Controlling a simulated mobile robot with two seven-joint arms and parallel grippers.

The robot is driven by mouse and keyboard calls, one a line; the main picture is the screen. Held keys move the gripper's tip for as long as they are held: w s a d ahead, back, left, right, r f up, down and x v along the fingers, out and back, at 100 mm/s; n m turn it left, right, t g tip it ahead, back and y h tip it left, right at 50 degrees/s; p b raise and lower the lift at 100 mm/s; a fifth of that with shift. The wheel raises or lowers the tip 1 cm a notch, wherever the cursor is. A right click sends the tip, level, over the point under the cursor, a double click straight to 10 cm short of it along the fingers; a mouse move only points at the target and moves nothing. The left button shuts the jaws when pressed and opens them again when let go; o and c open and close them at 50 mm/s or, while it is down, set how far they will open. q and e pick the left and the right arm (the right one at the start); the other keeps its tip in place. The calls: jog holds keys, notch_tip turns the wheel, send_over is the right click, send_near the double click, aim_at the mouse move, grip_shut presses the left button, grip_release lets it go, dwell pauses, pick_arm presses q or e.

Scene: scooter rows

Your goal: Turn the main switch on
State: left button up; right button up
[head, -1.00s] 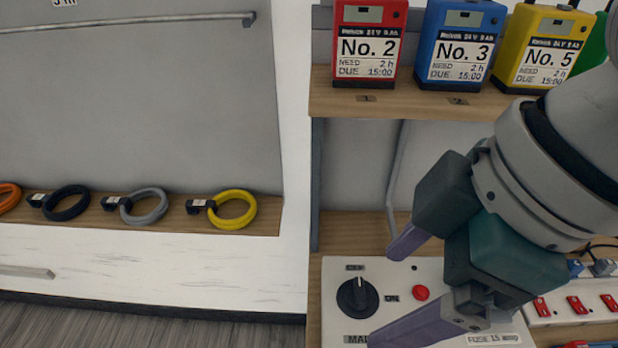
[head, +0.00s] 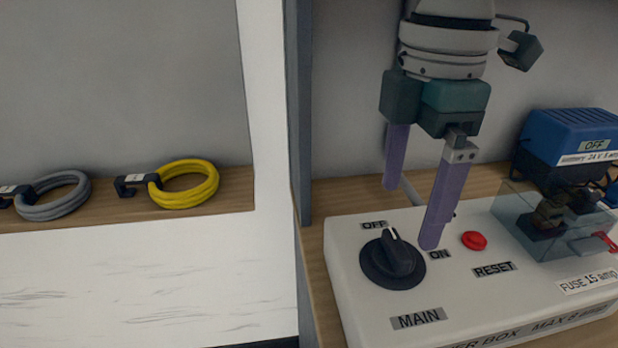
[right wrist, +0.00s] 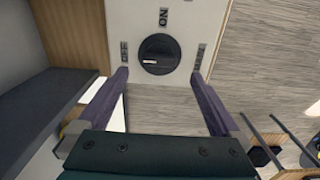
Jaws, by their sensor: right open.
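The main switch is a round black knob (head: 392,260) on the white power box (head: 350,225), above the MAIN label (head: 418,318). Its white pointer mark is on the side of the OFF label (head: 374,225), and the ON label (head: 440,254) lies to its right. My right gripper (head: 410,217) points down, open and empty, over the far side of the knob. In the right wrist view the knob (right wrist: 157,54) shows beyond and between the two purple fingertips (right wrist: 160,76), apparently not touched. My left gripper is not in view.
A red RESET button (head: 474,240) and a clear fuse cover (head: 540,222) sit right of the knob. A blue battery charger (head: 575,135) marked OFF stands behind. A grey wall panel edge (head: 298,110) rises left of the box. Yellow (head: 185,184) and grey (head: 55,195) cable coils lie farther left.

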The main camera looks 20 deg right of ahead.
aim_at(398, 243)
notch_tip(398, 243, down, 6)
jog(key=shift+f+b, duration=0.2)
jog(key=shift+b, duration=0.25)
